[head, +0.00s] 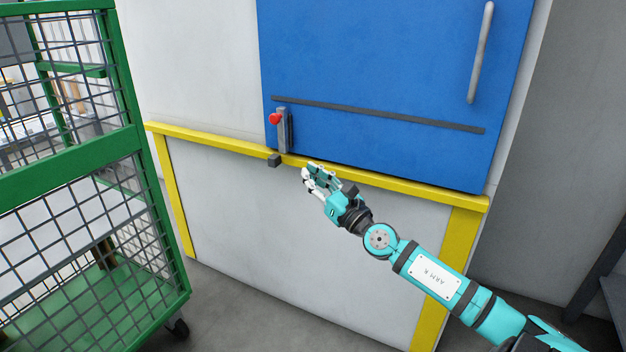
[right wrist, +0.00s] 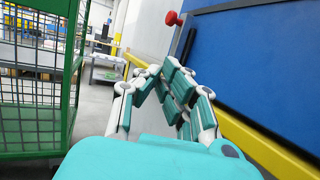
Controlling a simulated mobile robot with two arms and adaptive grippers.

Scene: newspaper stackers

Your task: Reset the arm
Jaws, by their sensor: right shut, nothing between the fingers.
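My right gripper (head: 314,177) is shut and empty in the head view. It is in front of the grey machine, just below and right of a small lever with a red knob (head: 275,118). The gripper's fingers (right wrist: 165,88) also show in the right wrist view, brought together at their tips, with the red knob (right wrist: 173,19) beyond them. My right arm (head: 435,278) reaches in from the lower right, bent at the wrist joint. My left gripper is not in view.
The machine has a blue door (head: 385,60) with a grey handle (head: 481,52) and a yellow frame (head: 220,142) around its lower panel. A green wire-mesh cart (head: 70,170) stands close on the left. Grey floor (head: 235,310) is free between cart and machine.

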